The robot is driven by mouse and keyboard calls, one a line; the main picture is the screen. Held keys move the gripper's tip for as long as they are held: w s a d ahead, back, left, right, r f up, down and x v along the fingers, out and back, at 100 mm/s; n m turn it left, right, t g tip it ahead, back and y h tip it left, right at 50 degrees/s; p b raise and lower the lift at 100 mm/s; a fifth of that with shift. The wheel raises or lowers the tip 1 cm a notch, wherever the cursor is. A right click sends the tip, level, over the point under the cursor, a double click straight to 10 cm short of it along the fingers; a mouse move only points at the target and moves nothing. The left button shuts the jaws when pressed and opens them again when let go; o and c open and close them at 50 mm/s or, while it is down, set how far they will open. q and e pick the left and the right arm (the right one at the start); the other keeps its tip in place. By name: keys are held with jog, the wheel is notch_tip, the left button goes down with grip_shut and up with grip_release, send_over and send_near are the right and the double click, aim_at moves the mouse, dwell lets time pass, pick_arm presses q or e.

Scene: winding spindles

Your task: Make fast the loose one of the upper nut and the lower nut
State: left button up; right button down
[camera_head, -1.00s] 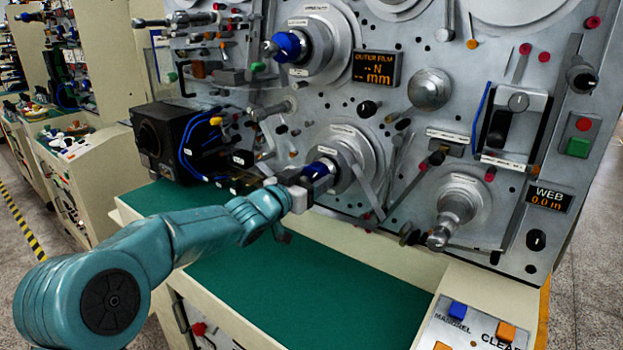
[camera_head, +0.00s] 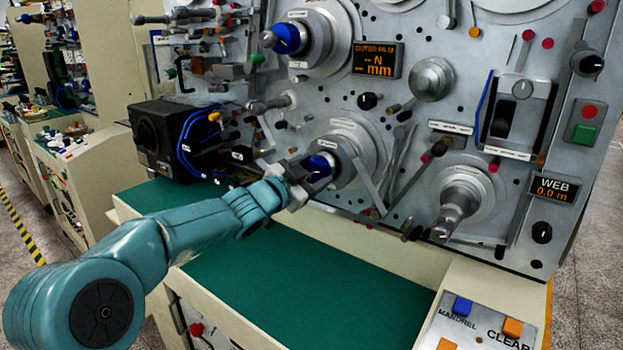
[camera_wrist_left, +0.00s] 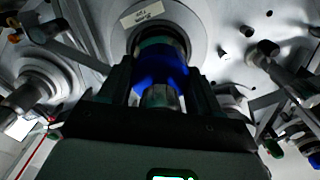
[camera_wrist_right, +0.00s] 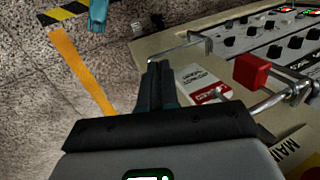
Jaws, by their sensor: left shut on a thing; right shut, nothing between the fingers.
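The upper nut (camera_head: 288,39) is a blue collar on the upper spindle, with a silver tip poking out in front. The lower nut (camera_head: 320,166) is a blue collar on the lower spindle, partly hidden by my gripper. My left gripper (camera_head: 305,180) is shut on the lower nut. In the left wrist view the blue nut (camera_wrist_left: 161,66) sits between the two dark fingers, with the round flange behind it. My right gripper (camera_wrist_right: 155,80) is outside the head view. Its fingers are shut and empty in the right wrist view.
A black box (camera_head: 168,139) with blue cables stands left of the spindles. A green shelf (camera_head: 300,275) lies below the panel and is clear. A third spindle (camera_head: 462,205) juts out at the right. A red block (camera_wrist_right: 250,72) on a rod is near my right gripper.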

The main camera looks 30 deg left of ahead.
pick_arm(q)
jog(key=m+b, duration=0.2)
jog(key=m, duration=0.3)
jog(key=shift+m, duration=0.3)
jog(key=shift+m+b, duration=0.65)
jog(key=shift+m, duration=1.45)
jog(key=o, duration=1)
jog(key=shift+d, duration=0.1)
jog(key=shift+o, duration=0.2)
jog(key=shift+s, duration=0.3)
jog(key=s+a+b, duration=0.2)
jog(key=s, duration=1.3)
jog(key=shift+s+a, duration=0.15)
jog(key=shift+s, duration=0.2)
